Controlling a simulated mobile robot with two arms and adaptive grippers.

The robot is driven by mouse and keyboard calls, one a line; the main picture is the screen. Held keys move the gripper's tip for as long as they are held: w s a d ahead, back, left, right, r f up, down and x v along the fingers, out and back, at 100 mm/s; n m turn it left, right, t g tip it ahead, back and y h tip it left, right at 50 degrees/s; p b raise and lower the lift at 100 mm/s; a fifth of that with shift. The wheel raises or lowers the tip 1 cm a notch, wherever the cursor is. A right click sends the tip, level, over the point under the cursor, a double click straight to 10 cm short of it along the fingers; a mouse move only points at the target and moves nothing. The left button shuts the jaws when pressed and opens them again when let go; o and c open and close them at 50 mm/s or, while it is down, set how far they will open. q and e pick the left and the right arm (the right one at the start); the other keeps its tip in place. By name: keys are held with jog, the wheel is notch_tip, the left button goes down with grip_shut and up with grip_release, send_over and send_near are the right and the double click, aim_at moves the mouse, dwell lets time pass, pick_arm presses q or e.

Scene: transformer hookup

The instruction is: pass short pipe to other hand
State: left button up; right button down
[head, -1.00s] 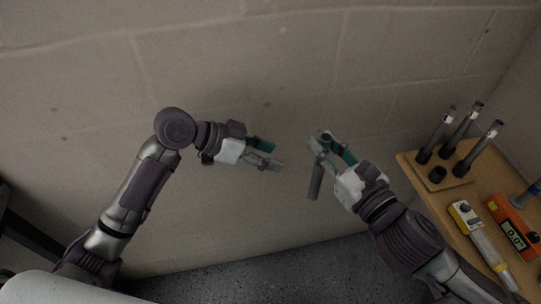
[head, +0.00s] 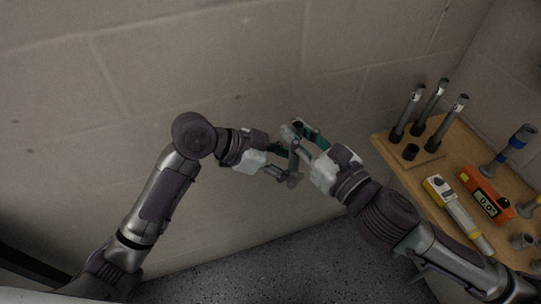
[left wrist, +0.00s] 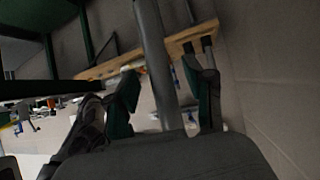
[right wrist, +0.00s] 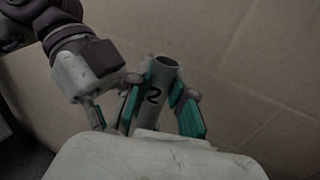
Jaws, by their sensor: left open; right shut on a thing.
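The short pipe (head: 294,161) is grey and hangs roughly upright between my two grippers in the head view. My right gripper (head: 302,132) is shut on its upper part. My left gripper (head: 284,163) is open at the pipe's lower part. In the left wrist view the pipe (left wrist: 155,50) runs between the spread fingers (left wrist: 165,98), with a gap visible on each side. The left gripper also shows beside the pipe in the right wrist view (right wrist: 98,112).
A wooden table (head: 388,138) stands at the right, with several dark upright pipes (head: 408,112), an orange meter (head: 486,195) and a yellow-and-grey tool (head: 458,215) on it. A block wall is behind the grippers. Bare floor (head: 270,265) lies below.

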pick_arm(q)
jog(key=shift+x, duration=0.75)
grip_shut()
pick_arm(e)
jog(key=c, duration=0.9)
grip_release()
jog(key=shift+c, duration=0.2)
jog(key=shift+a+r, duration=0.1)
jog(key=shift+r, duration=3.65)
jog(key=shift+a+r, duration=0.1)
jog(key=shift+r, duration=1.05)
